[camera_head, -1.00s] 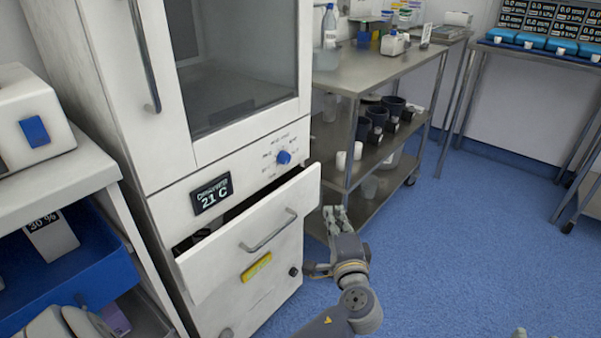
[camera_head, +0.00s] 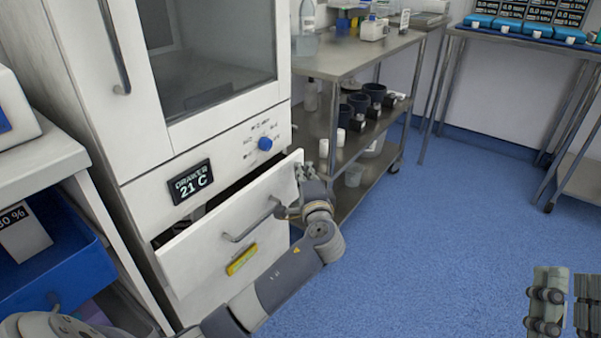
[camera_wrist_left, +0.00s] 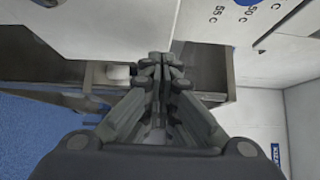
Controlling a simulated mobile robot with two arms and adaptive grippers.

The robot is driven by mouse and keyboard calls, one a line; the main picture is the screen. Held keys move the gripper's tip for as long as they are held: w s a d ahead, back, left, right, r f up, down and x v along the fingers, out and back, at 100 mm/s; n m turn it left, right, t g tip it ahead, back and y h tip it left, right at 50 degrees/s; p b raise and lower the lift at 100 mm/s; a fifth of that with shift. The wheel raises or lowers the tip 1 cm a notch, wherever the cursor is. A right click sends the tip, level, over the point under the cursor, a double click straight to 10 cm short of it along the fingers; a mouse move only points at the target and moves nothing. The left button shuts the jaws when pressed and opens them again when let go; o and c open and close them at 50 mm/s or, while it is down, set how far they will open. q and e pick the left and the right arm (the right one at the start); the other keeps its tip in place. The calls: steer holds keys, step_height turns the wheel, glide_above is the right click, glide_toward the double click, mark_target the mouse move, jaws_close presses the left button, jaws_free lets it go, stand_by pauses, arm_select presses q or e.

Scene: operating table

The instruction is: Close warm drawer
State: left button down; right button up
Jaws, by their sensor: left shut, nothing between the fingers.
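The warm drawer (camera_head: 205,237) is the white drawer under the cabinet's control panel. It stands partly open, with a dark gap behind its front. A bar handle (camera_head: 250,222) crosses its front, above a yellow label (camera_head: 242,260). My left gripper (camera_head: 303,172) is shut and empty at the right end of the drawer front; contact cannot be made out. In the left wrist view its fingers (camera_wrist_left: 165,62) are closed together beside the drawer opening. My right gripper (camera_head: 567,302) is partly in view at the lower right, far from the drawer; its opening is unclear.
The white cabinet (camera_head: 150,190) has a 21 C display (camera_head: 190,182) and a blue knob (camera_head: 265,144). A steel cart (camera_head: 345,62) stands close on the right. A blue bin (camera_head: 60,262) is at the left. The blue floor (camera_head: 430,240) is clear.

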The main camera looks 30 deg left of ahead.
mark_target(292, 162)
arm_select(q)
steer(key=shift+a, duration=0.6)
arm_select(e)
steer(key=shift+s+r+t, duration=0.3)
steer(key=shift+s+r, duration=0.2)
arm_select(q)
steer(key=shift+r, duration=0.1)
